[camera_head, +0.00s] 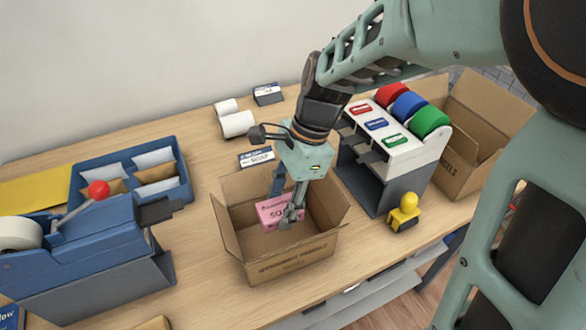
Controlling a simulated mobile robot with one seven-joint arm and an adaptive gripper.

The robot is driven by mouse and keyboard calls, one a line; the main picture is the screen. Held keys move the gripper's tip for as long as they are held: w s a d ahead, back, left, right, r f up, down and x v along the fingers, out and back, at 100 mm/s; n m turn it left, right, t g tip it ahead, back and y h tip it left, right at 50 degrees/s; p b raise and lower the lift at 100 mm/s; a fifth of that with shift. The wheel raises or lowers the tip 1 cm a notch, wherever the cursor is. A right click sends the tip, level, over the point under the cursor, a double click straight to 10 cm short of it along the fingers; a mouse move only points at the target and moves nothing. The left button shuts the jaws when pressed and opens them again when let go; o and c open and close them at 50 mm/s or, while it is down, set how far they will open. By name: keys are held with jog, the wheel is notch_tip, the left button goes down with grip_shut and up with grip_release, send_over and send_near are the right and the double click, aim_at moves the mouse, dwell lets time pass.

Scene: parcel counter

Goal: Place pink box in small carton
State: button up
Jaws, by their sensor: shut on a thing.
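The pink box (270,211) is in my gripper (287,215), which is shut on it. A finger covers the right part of the box. The small carton (290,268) stands open on the counter with its flaps spread out, and printing shows on its front side. My gripper reaches down over the carton's opening, and the pink box appears within the outline of that opening. I cannot tell how far below the rim it is or whether it touches the carton's floor.
A tape dispenser rack (388,160) with red, blue and green rolls stands right of the carton, with a yellow stamp (404,212) before it. A larger open carton (468,145) is behind.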

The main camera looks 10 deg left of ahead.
aim_at(279, 243)
notch_tip(279, 243, down, 10)
jog(key=shift+f, duration=0.25)
jog(key=shift+b, duration=0.3)
jog(key=shift+f, duration=0.2)
jog(key=o, duration=1.2)
jog(key=v, duration=1.2)
jog(key=shift+r+p, duration=0.2)
jog(key=shift+p, duration=0.1)
